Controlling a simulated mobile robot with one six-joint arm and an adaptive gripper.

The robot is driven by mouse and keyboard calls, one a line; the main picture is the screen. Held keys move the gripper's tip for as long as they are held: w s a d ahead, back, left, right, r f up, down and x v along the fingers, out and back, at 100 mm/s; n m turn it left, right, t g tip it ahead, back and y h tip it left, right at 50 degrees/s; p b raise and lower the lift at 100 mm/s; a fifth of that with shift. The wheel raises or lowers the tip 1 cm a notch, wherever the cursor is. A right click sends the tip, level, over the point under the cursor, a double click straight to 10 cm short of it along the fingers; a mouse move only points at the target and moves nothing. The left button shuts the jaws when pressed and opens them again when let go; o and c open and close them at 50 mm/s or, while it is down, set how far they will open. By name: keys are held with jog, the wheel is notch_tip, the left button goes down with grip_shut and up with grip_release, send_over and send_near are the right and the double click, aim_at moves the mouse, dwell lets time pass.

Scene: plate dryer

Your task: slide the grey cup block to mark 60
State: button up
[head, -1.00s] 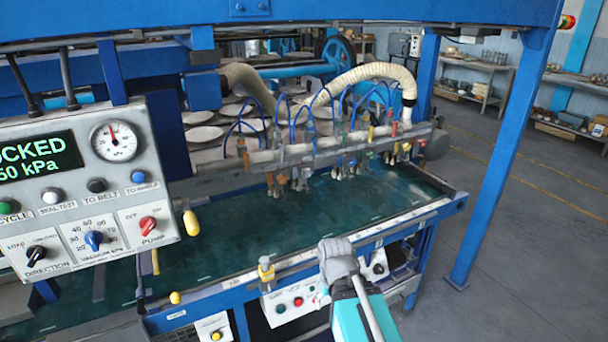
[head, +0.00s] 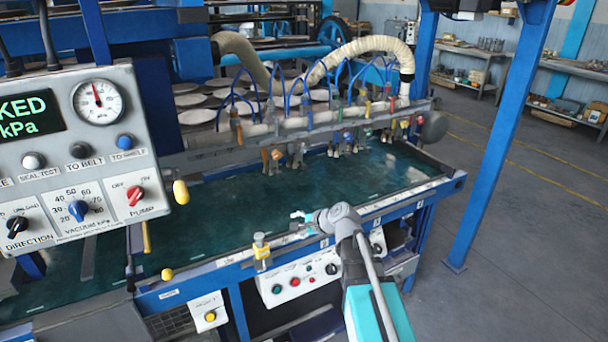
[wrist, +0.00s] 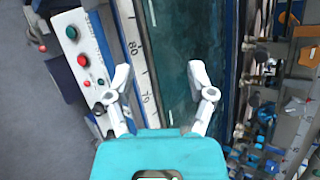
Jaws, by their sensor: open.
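Several cup blocks with coloured parts hang on the long rail (head: 265,129) above the green belt. One greyish block (head: 298,152) hangs between an orange one and the yellow and blue ones, but I cannot tell surely that it is the grey cup block. My gripper (head: 298,221) is open and empty over the near edge of the belt frame, well short of the rail. In the wrist view its spread fingers (wrist: 160,78) straddle the belt edge. The scale strip (wrist: 145,70) there shows 80 and 70; I cannot see 60.
A control panel (head: 85,150) with gauge and knobs juts out at the left. Blue hoses arch above the rail. The belt (head: 240,200) before the rail is clear.

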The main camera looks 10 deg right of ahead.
jog(key=w+d+r+m+t+b, duration=0.2)
jog(key=w+d+m+t, duration=0.15)
jog(key=w+m, duration=0.4)
jog(key=m+t+h+b, duration=0.25)
jog(key=m+t, duration=0.35)
jog(key=m, duration=0.5)
send_near(305, 168)
jog(key=shift+s+d+r+g+y, duration=0.15)
jog(key=shift+s+d, duration=0.2)
jog(key=shift+s, duration=0.25)
jog(key=shift+s+d+g+y, duration=0.1)
jog(key=shift+s+d, duration=0.25)
jog(key=shift+s, duration=0.3)
jog(key=shift+w+a, duration=0.1)
jog(key=x, duration=1.3)
jog(key=shift+w, duration=0.25)
grip_shut()
